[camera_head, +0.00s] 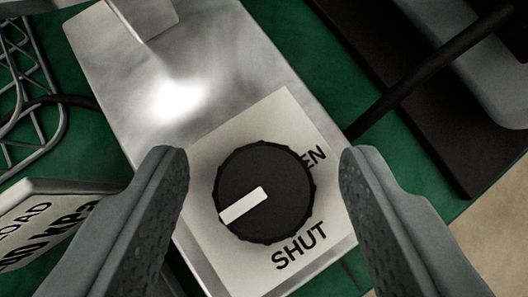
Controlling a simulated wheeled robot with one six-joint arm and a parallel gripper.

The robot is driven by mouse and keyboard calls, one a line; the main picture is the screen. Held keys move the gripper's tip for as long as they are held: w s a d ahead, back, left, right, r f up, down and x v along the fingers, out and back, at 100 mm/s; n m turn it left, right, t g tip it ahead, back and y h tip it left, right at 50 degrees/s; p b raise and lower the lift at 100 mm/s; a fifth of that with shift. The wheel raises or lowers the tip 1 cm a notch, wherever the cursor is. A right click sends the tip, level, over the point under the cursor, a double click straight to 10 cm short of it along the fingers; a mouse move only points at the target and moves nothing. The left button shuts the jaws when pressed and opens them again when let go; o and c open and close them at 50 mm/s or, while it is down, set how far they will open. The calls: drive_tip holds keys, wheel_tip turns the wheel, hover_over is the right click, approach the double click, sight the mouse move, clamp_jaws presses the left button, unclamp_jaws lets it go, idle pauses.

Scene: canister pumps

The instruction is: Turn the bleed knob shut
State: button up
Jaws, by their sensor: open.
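The bleed knob (278,185) is a black, ridged round knob with a white pointer bar (243,205). It sits on a cream label plate (215,160) fixed to a shiny metal block (170,75). The pointer bar reaches the knob's lower left edge. The word "SHUT" (299,246) is printed below the knob, and letters ending in "EN" (313,158) show at its upper right, the rest hidden by the knob. My gripper (265,165) is open, with one grey finger on each side of the knob. Gaps show between both fingers and the knob.
A white printed sign (45,215) stands at the lower left, near the left finger. A wire frame (30,95) is at the upper left. A black cable (430,65) runs to the block's right side over a green surface (335,75). A dark body (450,120) is at the right.

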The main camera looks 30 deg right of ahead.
drive_tip(key=c, duration=1)
drive_tip(key=shift+o, duration=0.2)
